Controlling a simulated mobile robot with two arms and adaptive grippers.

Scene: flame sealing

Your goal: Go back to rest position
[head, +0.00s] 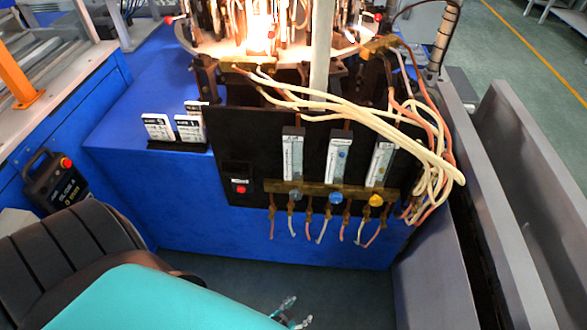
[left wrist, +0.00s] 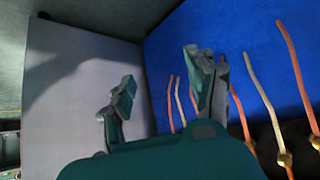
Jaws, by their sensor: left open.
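My left gripper (head: 292,314) shows small at the bottom of the head view, low in front of the blue machine base (head: 250,238). In the left wrist view my left gripper (left wrist: 163,90) has its two fingers spread apart, with nothing held between them. Several thin orange and cream tubes (left wrist: 262,90) hang behind and beside the right finger; I cannot tell how close they are. My right gripper is not in view.
A black panel (head: 236,160) carries three flow meters, with blue and yellow knobs (head: 376,200) below. Cream hoses (head: 340,112) loop at its right. A bright flame (head: 260,32) burns above. Grey walls (head: 430,240) stand at right. A black box with a red button (head: 55,180) is at left.

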